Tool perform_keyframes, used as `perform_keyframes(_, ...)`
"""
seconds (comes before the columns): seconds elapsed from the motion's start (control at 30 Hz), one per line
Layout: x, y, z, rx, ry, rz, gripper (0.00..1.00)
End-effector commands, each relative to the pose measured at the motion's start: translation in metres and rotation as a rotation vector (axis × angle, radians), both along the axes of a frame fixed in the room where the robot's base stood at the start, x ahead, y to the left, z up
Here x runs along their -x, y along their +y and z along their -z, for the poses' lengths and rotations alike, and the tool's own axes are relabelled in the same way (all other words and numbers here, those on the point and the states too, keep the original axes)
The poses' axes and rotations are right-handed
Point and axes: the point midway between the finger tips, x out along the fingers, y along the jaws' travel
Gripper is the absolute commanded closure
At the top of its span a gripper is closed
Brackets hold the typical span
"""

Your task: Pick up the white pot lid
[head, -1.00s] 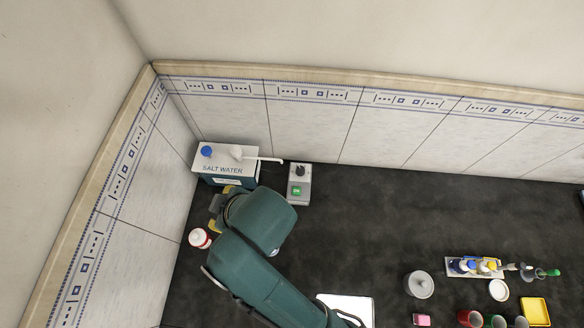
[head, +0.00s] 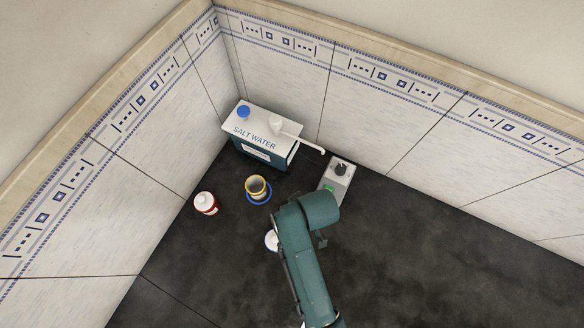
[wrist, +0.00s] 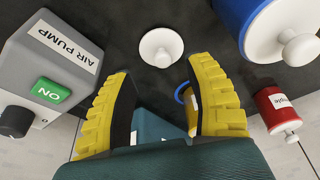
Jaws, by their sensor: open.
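A round white lid with a knob (wrist: 161,47) lies on the dark bench in the wrist view, just beyond the gap between my fingertips. My gripper (wrist: 160,68) is open and empty, with its yellow-padded fingers apart on either side of that gap. A blue pot (wrist: 236,14) with a white knobbed lid (wrist: 284,38) on it stands at the upper right of the wrist view, partly cut off. In the head view, a white round thing (head: 271,240) shows beside my arm, mostly hidden; I cannot tell which of the two it is.
The grey air pump (wrist: 50,70) stands left of my fingers. A red bottle with a white cap (wrist: 272,106) stands at the right. A yellow-rimmed cup (head: 257,185) on a blue saucer is near the salt water box (head: 262,145). The bench at lower right of the head view is clear.

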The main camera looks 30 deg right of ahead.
Motion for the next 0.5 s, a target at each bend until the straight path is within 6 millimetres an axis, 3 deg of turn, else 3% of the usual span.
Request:
perform_keyframes(0.3, -0.015, 0.006, 0.046, 0.0, 0.002, -0.001, 0.46)
perform_keyframes(0.5, -0.018, 0.006, 0.051, 0.001, -0.001, 0.0, 0.46)
